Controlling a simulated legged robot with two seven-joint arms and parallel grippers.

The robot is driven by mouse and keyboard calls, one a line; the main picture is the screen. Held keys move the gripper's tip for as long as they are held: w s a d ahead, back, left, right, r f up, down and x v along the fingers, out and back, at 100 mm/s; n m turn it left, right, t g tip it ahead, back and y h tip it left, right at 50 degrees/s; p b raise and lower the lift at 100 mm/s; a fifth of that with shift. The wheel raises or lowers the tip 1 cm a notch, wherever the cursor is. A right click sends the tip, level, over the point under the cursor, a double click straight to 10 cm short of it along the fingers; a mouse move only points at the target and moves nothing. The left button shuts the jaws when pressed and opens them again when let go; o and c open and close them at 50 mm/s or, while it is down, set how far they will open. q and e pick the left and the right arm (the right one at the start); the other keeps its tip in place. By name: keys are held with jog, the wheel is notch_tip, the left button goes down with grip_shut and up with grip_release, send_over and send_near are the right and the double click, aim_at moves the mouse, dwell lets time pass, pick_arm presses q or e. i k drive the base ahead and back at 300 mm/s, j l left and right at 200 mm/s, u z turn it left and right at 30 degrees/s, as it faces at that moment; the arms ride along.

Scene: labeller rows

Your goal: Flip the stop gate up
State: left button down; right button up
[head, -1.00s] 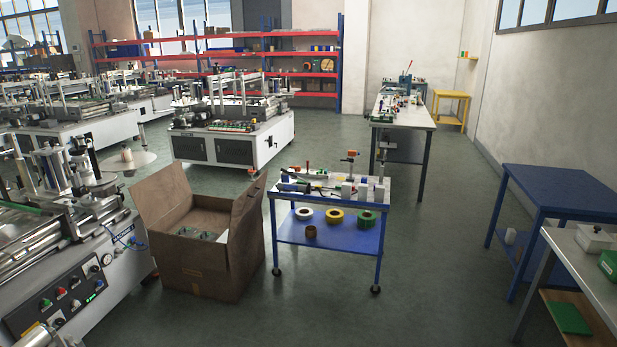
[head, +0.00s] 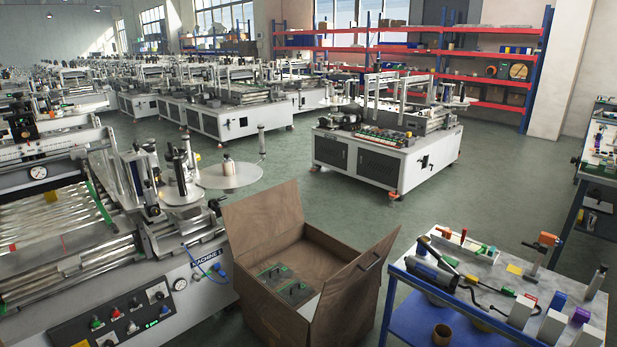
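No stop gate can be made out for certain in the head view. The nearest labelling machine (head: 150,270) fills the left side, marked as machine 1. It has a round disc table (head: 232,176), silver rollers, a gauge and a front panel with coloured buttons (head: 125,318). A green strip (head: 101,203) runs along its bed. Another labeller (head: 385,150) stands alone in the middle distance. Neither of my grippers is in view.
A blue tool cart (head: 495,290) is at the lower right. Red shelves (head: 440,75) line the back. Green floor (head: 280,150) is clear between the machines.

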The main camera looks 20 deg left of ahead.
aim_at(72, 261)
jog(key=i+j+u, duration=0.35)
jog(key=i, duration=0.25)
jog(key=i+u, duration=0.4)
jog(key=i, duration=0.15)
jog(key=i+j, duration=0.15)
jog(key=j, duration=0.25)
jog(key=i+j+u, duration=0.1)
jog(key=j, duration=0.35)
jog(key=i+j, duration=0.15)
jog(key=j, duration=0.25)
jog(key=i+j+u, duration=0.1)
jog(key=j, duration=0.3)
jog(key=i, duration=0.05)
